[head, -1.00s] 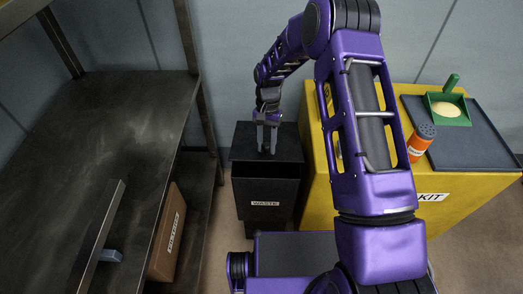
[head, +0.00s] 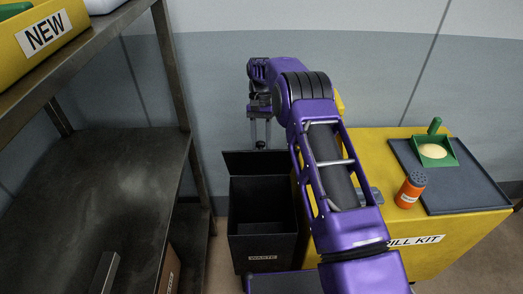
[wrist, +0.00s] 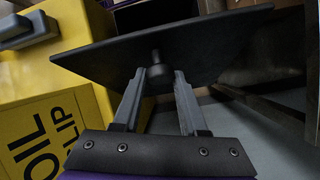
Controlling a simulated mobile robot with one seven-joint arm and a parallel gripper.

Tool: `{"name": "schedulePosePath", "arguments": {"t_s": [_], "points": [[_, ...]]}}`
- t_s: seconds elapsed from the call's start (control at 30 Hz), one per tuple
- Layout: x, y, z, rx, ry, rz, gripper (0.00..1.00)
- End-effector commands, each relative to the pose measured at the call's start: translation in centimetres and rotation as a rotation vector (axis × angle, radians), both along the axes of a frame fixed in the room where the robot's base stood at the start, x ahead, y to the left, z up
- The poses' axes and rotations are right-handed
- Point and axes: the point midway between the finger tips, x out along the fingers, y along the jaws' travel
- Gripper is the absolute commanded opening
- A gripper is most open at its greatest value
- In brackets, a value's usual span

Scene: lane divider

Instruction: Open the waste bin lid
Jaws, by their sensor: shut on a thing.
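The black waste bin (head: 261,247), with a white WASTE label on its front, stands on the floor between the shelf and the yellow cabinet. Its lid (head: 233,164) is tilted up at the back, and the dark inside of the bin shows from above. My gripper (head: 260,145) is at the lid's upper edge, behind the bin opening. In the wrist view my gripper (wrist: 158,80) is shut with its two fingers either side of the dark round knob (wrist: 156,57) on the lid (wrist: 220,42). The lid's hinge is hidden.
The yellow spill kit cabinet (head: 440,255) stands close on the right, bearing a dark tray (head: 470,190), a green scoop (head: 434,151) and an orange shaker (head: 410,190). A dark metal shelf (head: 110,190) stands on the left. The wall is close behind the bin.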

Motion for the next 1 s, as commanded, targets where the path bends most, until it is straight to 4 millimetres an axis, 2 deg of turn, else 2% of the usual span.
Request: {"name": "schedulePosePath", "arguments": {"t_s": [0.33, 0.97, 1.0], "points": [[1.7, 0.5, 0.3, 0.009, -0.006, 0.002, 0.0], [2.0, 0.7, 0.5, 0.012, -0.003, 0.004, 0.0], [2.0, 0.7, 0.5, 0.012, -0.003, 0.004, 0.45]]}}
